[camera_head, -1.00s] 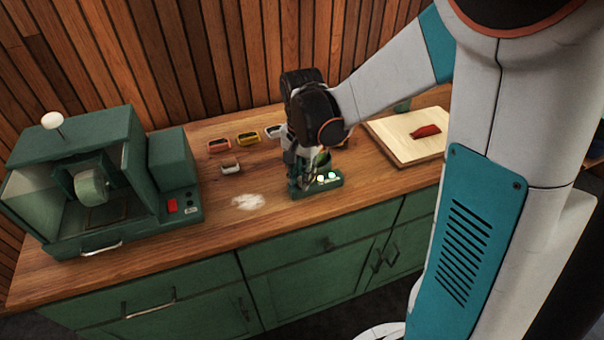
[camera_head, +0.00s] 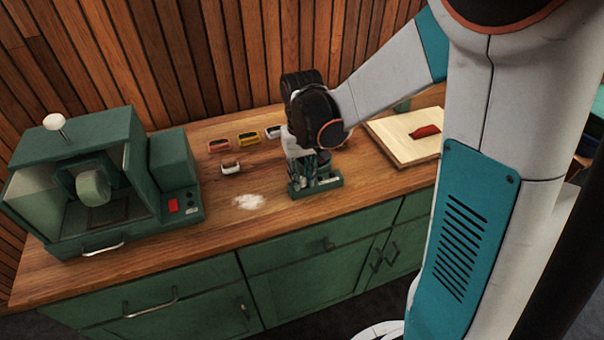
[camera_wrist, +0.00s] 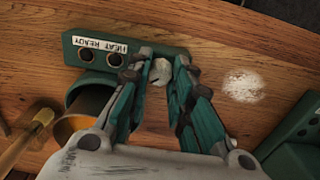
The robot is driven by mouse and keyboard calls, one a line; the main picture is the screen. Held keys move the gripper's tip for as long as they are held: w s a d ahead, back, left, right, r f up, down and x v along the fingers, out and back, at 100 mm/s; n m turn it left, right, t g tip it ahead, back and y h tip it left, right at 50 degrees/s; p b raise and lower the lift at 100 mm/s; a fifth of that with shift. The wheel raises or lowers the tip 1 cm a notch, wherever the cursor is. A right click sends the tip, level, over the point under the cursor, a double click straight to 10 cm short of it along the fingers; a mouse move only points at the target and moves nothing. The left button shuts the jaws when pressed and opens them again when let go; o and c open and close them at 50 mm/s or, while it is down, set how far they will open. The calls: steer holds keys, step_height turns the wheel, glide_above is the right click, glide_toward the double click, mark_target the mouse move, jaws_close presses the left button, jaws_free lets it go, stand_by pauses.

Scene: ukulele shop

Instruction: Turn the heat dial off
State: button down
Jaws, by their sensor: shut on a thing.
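The heat unit is a small green box (camera_head: 333,181) on the wooden counter. In the wrist view its green panel (camera_wrist: 140,54) carries a label reading HEAT READY (camera_wrist: 100,44) and two round lamps (camera_wrist: 86,55), both dark. The pale round dial (camera_wrist: 160,72) is on the same panel. My gripper (camera_wrist: 160,76) has its fingers closed on either side of the dial. In the head view my gripper (camera_head: 302,186) is over the left part of the box and hides the dial there.
An amber-lined round pot (camera_wrist: 75,126) and a wooden-handled tool (camera_wrist: 22,140) are near my gripper. A white powdery patch (camera_head: 249,202) lies left of the box. A green machine (camera_head: 90,185) is at left, small trays (camera_head: 220,145) behind, and a board (camera_head: 400,147) at right.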

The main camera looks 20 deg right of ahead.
mark_target(302, 178)
steer(key=n, duration=0.4)
steer(key=shift+n, duration=2.5)
steer(key=c, duration=1.4)
jaws_free()
step_height(302, 178, up, 12)
